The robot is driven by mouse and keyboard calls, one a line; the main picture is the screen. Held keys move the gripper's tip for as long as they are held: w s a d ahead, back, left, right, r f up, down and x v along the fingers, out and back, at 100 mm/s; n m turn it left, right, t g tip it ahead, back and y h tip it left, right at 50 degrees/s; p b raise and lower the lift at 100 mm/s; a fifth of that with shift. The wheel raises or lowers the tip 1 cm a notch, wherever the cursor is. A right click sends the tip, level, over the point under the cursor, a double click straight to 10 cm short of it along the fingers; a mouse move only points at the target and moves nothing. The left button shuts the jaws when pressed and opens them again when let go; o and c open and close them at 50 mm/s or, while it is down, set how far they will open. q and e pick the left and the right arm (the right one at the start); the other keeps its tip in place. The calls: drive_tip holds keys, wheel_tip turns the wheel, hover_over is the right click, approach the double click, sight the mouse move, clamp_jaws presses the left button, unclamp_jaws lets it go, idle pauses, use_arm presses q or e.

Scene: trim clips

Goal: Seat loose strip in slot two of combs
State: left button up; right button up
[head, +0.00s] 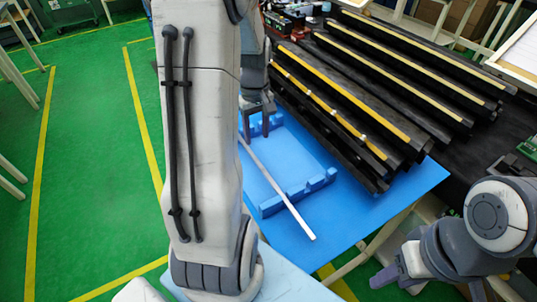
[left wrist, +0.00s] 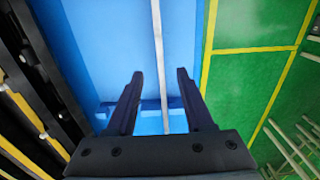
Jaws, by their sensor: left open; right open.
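The loose strip (head: 272,182) is a thin pale bar lying at a slant across the blue combs. Its near end sticks out past the near comb (head: 318,183); its far end is close to the far comb (head: 270,124), partly hidden by my left arm. My left gripper (head: 257,120) is open at the far comb. In the left wrist view, the strip (left wrist: 158,45) runs between the open fingers (left wrist: 158,85), with no visible contact, and crosses a blue comb (left wrist: 150,105). Which slot it crosses is unclear. My right gripper (head: 385,276) is open and empty at lower right, away from the combs.
Long black rails (head: 345,95) with yellow strips stand close to the right of the combs. The blue board (head: 385,205) is bare at its front right. My left arm hides part of the board's left side. Green floor (head: 85,150) lies beyond the left edge.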

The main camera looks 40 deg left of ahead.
use_arm(q)
hover_over(258, 162)
drive_tip(key=f, duration=0.5)
drive_tip(key=shift+w+d, duration=0.2)
drive_tip(key=shift+s+a+f+p, duration=0.15)
drive_tip(key=shift+f+p, duration=0.2)
drive_tip(key=shift+f, duration=1)
drive_tip(key=shift+a+f+p, duration=0.1)
drive_tip(key=shift+f+p, duration=0.25)
drive_tip(key=shift+f, duration=1)
clamp_jaws()
